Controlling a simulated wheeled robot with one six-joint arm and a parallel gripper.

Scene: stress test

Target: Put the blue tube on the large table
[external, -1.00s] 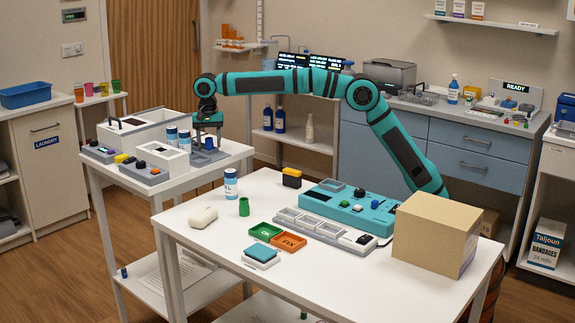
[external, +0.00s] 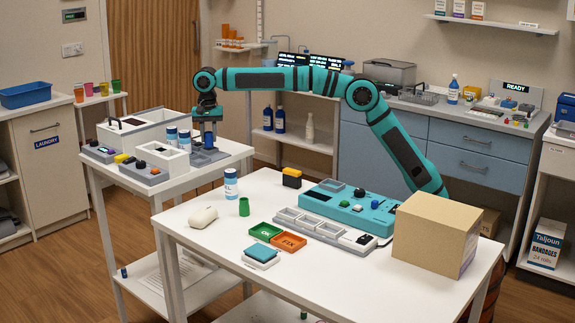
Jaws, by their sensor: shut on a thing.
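My gripper (external: 208,138) is over the right end of the smaller white table (external: 231,152) at the left. It points down and is shut on the blue tube (external: 208,138), which shows between the fingers. The tube is upright, just above or in a grey tray (external: 207,158); I cannot tell whether its bottom still touches. The large table (external: 190,254) is the white one in front, with several things on it.
Two bottles (external: 171,136) and a white box (external: 163,162) are left of my gripper.

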